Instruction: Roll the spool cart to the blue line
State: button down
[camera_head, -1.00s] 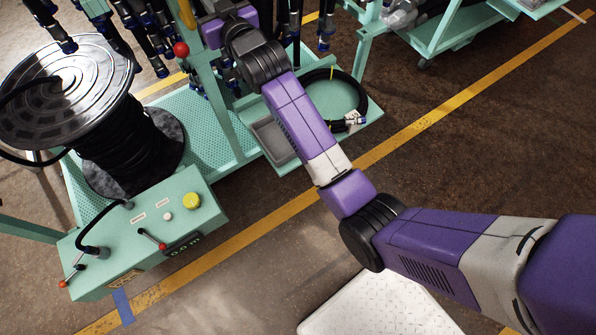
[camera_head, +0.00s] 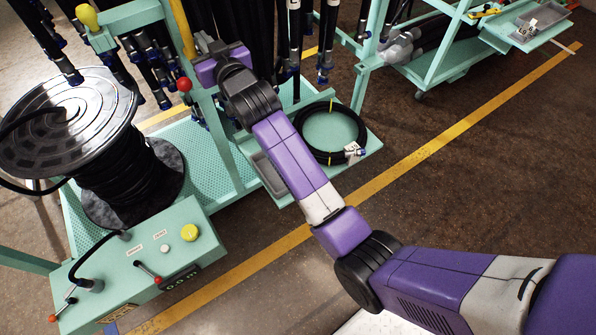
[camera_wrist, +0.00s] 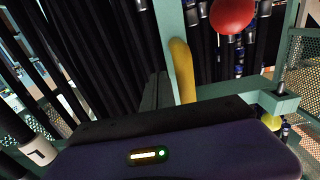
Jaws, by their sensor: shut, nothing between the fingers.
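The teal spool cart (camera_head: 215,165) stands at the left in the head view, bearing a large reel (camera_head: 135,180) wound with black hose. A yellow upright handle (camera_head: 182,30) and a red knob (camera_head: 184,84) are on its post. The handle (camera_wrist: 182,70) and red knob (camera_wrist: 232,14) also show in the wrist view. My gripper (camera_head: 204,44) is shut and empty beside the handle; its fingertips are mostly hidden, and I cannot tell whether it touches. A small part of the blue line (camera_head: 110,328) shows on the floor at the bottom left, by the control box.
The control box (camera_head: 140,265) has levers and a yellow button. A black hose coil (camera_head: 330,152) lies on the cart's right shelf. Another teal cart (camera_head: 440,65) stands at upper right. A yellow floor line (camera_head: 420,155) crosses diagonally; dark floor right of it is clear.

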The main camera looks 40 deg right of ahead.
aim_at(192, 52)
jog(key=shift+a+b, duration=0.3)
jog(key=shift+a, duration=0.45)
jog(key=shift+a+b, duration=0.3)
jog(key=shift+a, duration=0.45)
jog(key=shift+w+a, duration=0.1)
jog(key=shift+a, duration=0.2)
jog(key=shift+d, duration=0.45)
jog(key=shift+d+p, duration=0.55)
jog(key=shift+d, duration=0.4)
